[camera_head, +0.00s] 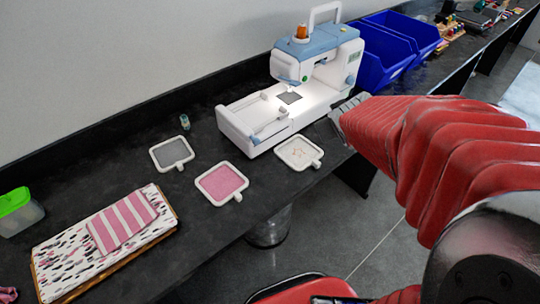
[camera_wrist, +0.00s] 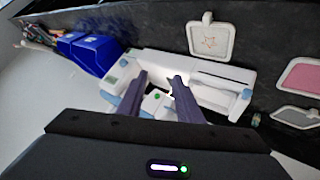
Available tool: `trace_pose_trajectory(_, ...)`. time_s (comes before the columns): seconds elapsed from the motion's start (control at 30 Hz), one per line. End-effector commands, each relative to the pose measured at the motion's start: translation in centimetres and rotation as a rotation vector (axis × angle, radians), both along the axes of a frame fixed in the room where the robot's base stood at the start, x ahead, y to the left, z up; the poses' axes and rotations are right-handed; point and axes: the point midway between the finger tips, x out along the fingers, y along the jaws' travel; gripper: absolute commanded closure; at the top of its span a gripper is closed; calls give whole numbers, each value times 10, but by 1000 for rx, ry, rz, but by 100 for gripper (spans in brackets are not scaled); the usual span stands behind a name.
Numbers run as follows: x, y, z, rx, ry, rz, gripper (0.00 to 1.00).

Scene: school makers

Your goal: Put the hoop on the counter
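Three squarish white-framed hoops with tabs lie flat on the dark counter (camera_head: 205,240). One holds grey cloth (camera_head: 172,153), one pink cloth (camera_head: 221,184), and one pale cloth with a star (camera_head: 298,152). The star hoop (camera_wrist: 210,40), the pink hoop (camera_wrist: 301,77) and the grey hoop (camera_wrist: 296,117) also show in the wrist view. A white and blue sewing machine (camera_head: 238,121) stands behind them, with a dark grey patch on its bed. My gripper (camera_head: 345,108) is by the machine's right front. Its fingers (camera_wrist: 159,78) are apart, with nothing seen between them.
Blue bins (camera_head: 412,33) stand right of the machine, with small clutter beyond. A small vial (camera_head: 185,122) stands near the wall. Patterned cloth (camera_head: 70,252) with a striped piece (camera_head: 122,221) and a green-lidded box (camera_head: 18,212) are at left. Bare counter surrounds the hoops.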

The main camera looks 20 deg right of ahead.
Motion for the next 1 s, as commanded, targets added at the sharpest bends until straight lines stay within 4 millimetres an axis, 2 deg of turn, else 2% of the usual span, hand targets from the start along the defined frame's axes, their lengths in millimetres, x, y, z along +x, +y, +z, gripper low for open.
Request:
trace_pose_trajectory(0.03,-5,15,9,14,3,-7,68)
trace_pose_trajectory(0.2,-31,60,22,94,41,-40,68)
trace_pose_trajectory(0.37,-62,109,28,192,93,-40,68)
trace_pose_trajectory(0.6,-119,187,32,358,197,21,68)
trace_pose_trajectory(0.7,-138,210,32,409,237,50,68)
trace_pose_trajectory(0.8,-150,222,32,435,262,67,68)
trace_pose_trajectory(1.0,-152,224,31,442,269,70,68)
